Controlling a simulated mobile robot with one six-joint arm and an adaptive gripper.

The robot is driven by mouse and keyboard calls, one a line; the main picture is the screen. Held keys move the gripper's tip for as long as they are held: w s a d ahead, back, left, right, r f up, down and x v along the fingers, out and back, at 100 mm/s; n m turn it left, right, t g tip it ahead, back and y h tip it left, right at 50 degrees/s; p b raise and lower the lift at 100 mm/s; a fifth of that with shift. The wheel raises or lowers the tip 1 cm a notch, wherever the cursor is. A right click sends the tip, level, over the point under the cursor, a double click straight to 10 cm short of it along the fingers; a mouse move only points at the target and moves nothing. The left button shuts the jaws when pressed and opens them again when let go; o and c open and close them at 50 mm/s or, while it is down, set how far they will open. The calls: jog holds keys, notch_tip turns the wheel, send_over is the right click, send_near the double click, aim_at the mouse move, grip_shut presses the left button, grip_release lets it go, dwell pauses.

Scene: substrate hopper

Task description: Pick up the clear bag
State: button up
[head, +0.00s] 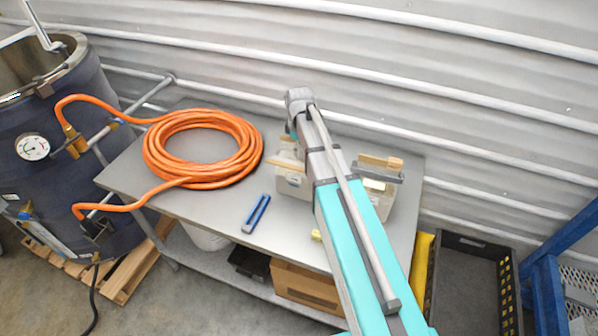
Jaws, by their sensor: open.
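A pale translucent item (292,184), partly hidden behind my arm, sits on the right part of the grey table (205,212). More pale, see-through material (376,198) shows on the other side of my arm. I cannot tell whether these are one thing or two, or which is the clear bag. My arm reaches from the bottom right up over the table and crosses in front of this material. My gripper cannot be made out; the arm hides that spot.
An orange hose coil (203,148) lies on the table's left, joined to a dark tank (50,150). A blue-grey tool (256,214) lies near the front edge. A wooden block (380,162) is right of my arm. A ribbed wall rises behind; a black crate (478,275) stands right.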

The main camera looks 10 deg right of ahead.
grip_shut()
dwell(0.3)
jog(key=shift+r, duration=0.15)
notch_tip(320, 180, up, 3)
jog(key=p, duration=0.3)
jog(key=s+r+p, duration=0.9)
jog(key=s+p, duration=0.1)
jog(key=s, duration=0.4)
jog(key=shift+r, duration=0.4)
dwell(0.8)
